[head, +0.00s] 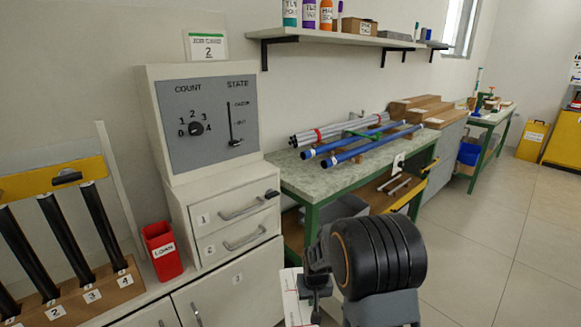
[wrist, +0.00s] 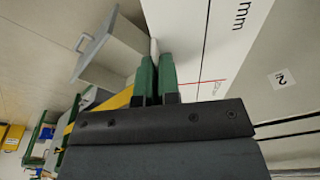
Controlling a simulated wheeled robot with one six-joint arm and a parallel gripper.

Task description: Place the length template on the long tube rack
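The length template is a white plate with a red line and "mm" lettering. It fills the upper middle of the wrist view (wrist: 205,50), and a small part shows at the bottom of the head view (head: 291,293). My gripper (wrist: 156,75) has its green fingers close together on a thin white part of it. In the head view my dark wrist hides most of the gripper and plate. Long blue and grey tubes lie on a rack (head: 322,160) on the green-legged bench. I cannot tell for certain that this is the long tube rack.
A wooden rack (head: 116,292) with numbered black tubes stands at the left, by a red bin (head: 162,250). A grey panel (head: 207,123) with dial and lever stands on a drawer unit (head: 236,215). Wooden blocks (head: 425,110) lie farther back. The floor at right is clear.

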